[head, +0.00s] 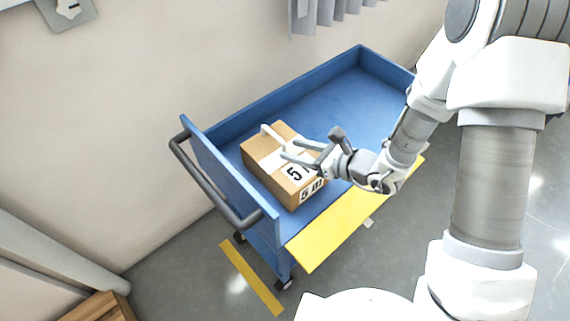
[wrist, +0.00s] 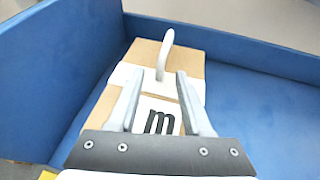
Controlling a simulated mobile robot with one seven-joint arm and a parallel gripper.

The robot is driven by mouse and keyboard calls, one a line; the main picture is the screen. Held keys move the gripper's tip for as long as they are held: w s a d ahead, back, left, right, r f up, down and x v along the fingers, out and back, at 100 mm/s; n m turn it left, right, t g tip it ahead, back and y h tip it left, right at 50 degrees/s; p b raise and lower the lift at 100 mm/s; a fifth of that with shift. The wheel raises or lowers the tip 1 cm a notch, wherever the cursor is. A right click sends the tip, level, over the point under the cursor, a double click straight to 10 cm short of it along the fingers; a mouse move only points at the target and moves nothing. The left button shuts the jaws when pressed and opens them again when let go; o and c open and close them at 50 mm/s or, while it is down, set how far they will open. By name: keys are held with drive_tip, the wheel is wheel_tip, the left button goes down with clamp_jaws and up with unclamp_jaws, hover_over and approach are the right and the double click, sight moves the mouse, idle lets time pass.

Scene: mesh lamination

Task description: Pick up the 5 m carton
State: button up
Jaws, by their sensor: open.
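The 5 m carton (head: 268,178) is a brown box with a white band and black "5 m" labels. It sits on the blue cart's deck, near the handle end. A white handle (head: 271,133) stands up from its top. In the wrist view the carton (wrist: 188,67) lies ahead of my gripper, with its white handle (wrist: 163,55) upright beyond the fingertips. My gripper (head: 287,150) is open above the carton top, its fingers pointing toward the handle. In the wrist view my gripper (wrist: 157,75) has nothing between its fingertips. I cannot tell whether it touches the carton.
The blue cart (head: 270,101) has raised walls at the back and ends, and a dark push handle (head: 205,185) at left. A yellow strip (head: 345,222) runs along its front edge. The deck right of the carton is clear. A wooden box (head: 98,308) stands at lower left.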

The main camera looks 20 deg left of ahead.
drive_tip(key=shift+x, duration=1)
drive_tip(key=shift+c, duration=0.2)
clamp_jaws()
idle(0.5)
